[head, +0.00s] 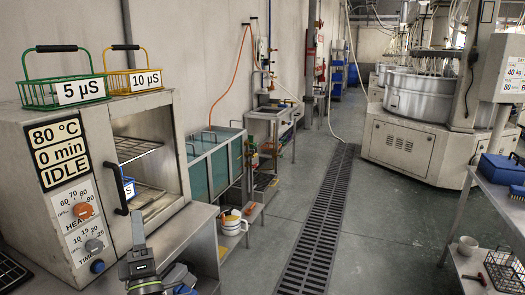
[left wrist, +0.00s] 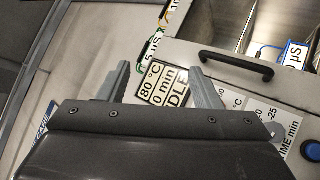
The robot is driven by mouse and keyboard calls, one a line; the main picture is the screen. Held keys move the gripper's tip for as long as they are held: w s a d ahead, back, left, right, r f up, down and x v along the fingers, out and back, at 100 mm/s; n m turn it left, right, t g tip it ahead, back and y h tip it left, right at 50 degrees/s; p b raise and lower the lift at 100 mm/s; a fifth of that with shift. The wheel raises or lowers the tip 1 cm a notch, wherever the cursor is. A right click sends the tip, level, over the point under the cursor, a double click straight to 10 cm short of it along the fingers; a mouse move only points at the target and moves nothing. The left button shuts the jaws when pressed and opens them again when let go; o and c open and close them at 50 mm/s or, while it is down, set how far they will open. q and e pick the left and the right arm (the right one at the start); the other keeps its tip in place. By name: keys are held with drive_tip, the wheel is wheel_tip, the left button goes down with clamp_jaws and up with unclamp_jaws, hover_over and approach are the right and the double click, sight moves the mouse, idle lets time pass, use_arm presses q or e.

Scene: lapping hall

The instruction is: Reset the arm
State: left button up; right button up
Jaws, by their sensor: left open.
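My left gripper (head: 138,238) rises from the bottom of the head view, in front of the grey oven (head: 92,128). In the left wrist view its two fingers (left wrist: 157,78) stand apart with nothing between them. The oven's display panel (head: 59,153) reads 80 °C, 0 min, IDLE; it also shows beyond the fingers in the left wrist view (left wrist: 162,84). Whether the fingers touch the oven I cannot tell. My right gripper is in neither view.
The oven's chamber is visible, with wire racks and a blue-labelled basket (head: 128,187) inside. A dark handle (head: 121,175) stands out in front. Green (head: 62,84) and yellow (head: 133,80) baskets sit on top. A floor grate (head: 318,225) crosses the clear aisle; a side table (head: 497,200) stands right.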

use_arm(q)
drive_tip(key=s+d+f+m+g+h, duration=0.2)
drive_tip(key=s+f+m+g+h, duration=0.15)
drive_tip(key=f+m+h, duration=0.2)
drive_tip(key=s+d+f+m+g+h, duration=0.2)
drive_tip(key=s+f+m+h, duration=0.2)
drive_tip(key=f+m, duration=0.3)
drive_tip(key=s+d+f+m+g+h, duration=0.1)
drive_tip(key=s+f+m+g+h, duration=0.25)
drive_tip(key=f+m, duration=0.35)
drive_tip(key=s+a+f+m+g+y, duration=0.1)
drive_tip(key=s+a+f+g+y, duration=0.35)
drive_tip(key=s, duration=0.75)
drive_tip(key=s+a+f+m+g+y, duration=0.1)
drive_tip(key=s+a+f+g, duration=0.5)
drive_tip(key=s, duration=0.6)
wheel_tip(320, 180, down, 24)
drive_tip(key=g+h, duration=0.1)
drive_tip(key=g, duration=0.1)
drive_tip(key=s+d+f+p, duration=0.1)
drive_tip(key=s+f, duration=1.3)
drive_tip(key=f, duration=0.2)
drive_tip(key=shift+s+d+g, duration=0.2)
drive_tip(key=shift+s+g, duration=0.05)
drive_tip(key=shift+g, duration=0.1)
